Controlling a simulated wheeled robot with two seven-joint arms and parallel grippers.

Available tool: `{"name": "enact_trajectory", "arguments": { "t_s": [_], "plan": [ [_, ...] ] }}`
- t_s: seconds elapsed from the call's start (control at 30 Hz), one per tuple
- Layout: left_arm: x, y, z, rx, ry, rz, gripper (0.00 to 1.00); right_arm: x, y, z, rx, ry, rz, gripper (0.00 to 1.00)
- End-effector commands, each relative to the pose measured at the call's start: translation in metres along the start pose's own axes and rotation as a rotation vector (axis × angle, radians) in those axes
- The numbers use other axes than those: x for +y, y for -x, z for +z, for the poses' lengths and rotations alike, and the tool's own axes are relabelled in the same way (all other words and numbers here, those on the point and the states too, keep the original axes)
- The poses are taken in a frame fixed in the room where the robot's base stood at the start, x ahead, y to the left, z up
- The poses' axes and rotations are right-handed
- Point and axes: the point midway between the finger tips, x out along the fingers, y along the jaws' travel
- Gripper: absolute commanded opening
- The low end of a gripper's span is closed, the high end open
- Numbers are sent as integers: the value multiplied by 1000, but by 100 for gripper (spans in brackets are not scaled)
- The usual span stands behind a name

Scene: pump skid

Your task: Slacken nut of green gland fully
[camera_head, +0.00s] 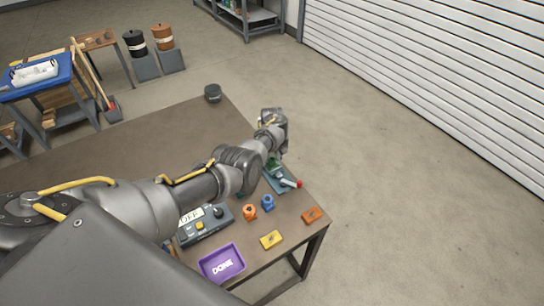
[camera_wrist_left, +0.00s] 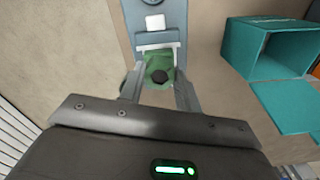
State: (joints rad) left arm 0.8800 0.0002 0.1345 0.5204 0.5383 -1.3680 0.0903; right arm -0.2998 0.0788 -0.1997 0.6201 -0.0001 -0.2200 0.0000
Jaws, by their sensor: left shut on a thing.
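The green gland (camera_wrist_left: 158,64) shows in the left wrist view, with a dark round centre, at the end of a grey-blue mount (camera_wrist_left: 157,12). My left gripper (camera_wrist_left: 159,80) has one finger on each side of the green nut and is shut on it. In the head view a small bit of green shows by the wrist at the table's far right part, but my arm hides most of the gland. How far the nut is turned cannot be told. My right gripper is not in view.
The table (camera_head: 130,135) also holds a purple DONE tray (camera_head: 222,264), a control box (camera_head: 205,228), an orange part (camera_head: 249,212), a blue part (camera_head: 268,203), a yellow block (camera_head: 271,239) and an orange block (camera_head: 312,215). A teal box (camera_wrist_left: 268,48) stands right of the gland.

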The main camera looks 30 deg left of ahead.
Motion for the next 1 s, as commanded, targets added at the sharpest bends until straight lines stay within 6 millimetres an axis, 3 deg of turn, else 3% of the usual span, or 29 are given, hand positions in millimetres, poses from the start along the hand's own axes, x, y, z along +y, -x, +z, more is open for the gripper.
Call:
{"name": "enact_trajectory", "arguments": {
  "t_s": [0.6,1.0],
  "plan": [
    [1,-1,0,0,570,1,10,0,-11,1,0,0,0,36],
    [1,-1,0,0,808,0,10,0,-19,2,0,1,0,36]
  ]
}}
